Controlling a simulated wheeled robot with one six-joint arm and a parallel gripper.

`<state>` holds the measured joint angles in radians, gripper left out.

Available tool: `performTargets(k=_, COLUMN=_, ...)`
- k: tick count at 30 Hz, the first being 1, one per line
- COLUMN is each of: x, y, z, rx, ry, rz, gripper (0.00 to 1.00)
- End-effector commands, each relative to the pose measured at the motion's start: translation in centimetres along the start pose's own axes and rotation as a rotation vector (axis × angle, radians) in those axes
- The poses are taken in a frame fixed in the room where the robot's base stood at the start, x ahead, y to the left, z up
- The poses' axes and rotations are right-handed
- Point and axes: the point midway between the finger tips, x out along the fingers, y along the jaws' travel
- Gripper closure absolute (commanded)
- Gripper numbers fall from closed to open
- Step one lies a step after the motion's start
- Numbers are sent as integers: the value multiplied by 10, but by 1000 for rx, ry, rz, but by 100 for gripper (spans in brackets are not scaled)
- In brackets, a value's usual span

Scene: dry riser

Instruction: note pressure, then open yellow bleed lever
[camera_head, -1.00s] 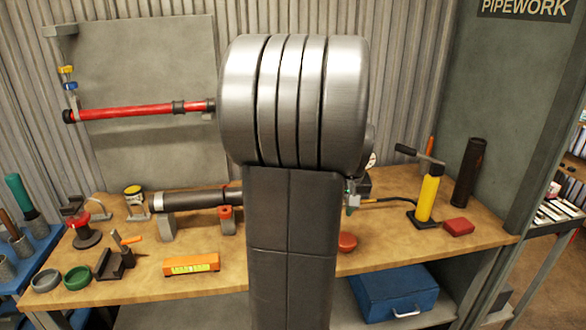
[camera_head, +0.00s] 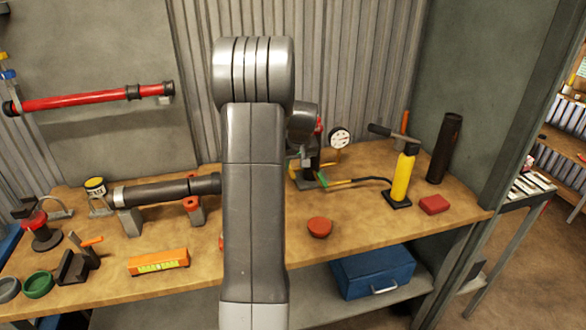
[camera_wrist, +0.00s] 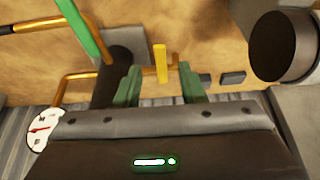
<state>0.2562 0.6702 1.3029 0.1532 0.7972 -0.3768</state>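The yellow bleed lever (camera_wrist: 161,62) shows in the wrist view as a short upright bar on a brass pipe. My gripper (camera_wrist: 160,86) is open, its two green fingers on either side of the lever in the picture. I cannot tell whether either finger touches it. The pressure gauge (camera_head: 340,138) has a white round face and stands right of my arm in the head view. It also shows at the left of the wrist view (camera_wrist: 42,130), with a red needle; its numbers are too small to read. In the head view my arm hides the lever and fingers.
A green handle (camera_wrist: 82,30) lies close by in the wrist view, beside a dark post. A yellow hand pump (camera_head: 402,176), a red block (camera_head: 435,205) and a red round knob (camera_head: 320,227) stand on the wooden bench (camera_head: 380,230). A dark cylinder (camera_wrist: 280,45) is near my gripper's right.

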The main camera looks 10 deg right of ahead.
Motion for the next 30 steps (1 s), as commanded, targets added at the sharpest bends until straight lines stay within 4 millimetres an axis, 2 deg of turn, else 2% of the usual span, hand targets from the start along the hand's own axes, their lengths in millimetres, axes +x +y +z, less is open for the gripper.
performTargets(k=3, x=18, y=0, z=0, rx=-1, ry=-2, rz=-1, gripper=64)
performTargets(k=7, x=31, y=0, z=0, rx=-1, ry=0, rz=-1, gripper=64)
performTargets(k=19, x=38, y=0, z=0, rx=0, ry=1, rz=0, gripper=64)
performTargets(k=20, x=38, y=0, z=0, rx=0, ry=1, rz=0, gripper=68)
performTargets(k=25, x=38, y=0, z=0, rx=0, ry=1, rz=0, gripper=100)
performTargets(k=30, x=38, y=0, z=0, rx=0, ry=1, rz=0, gripper=100)
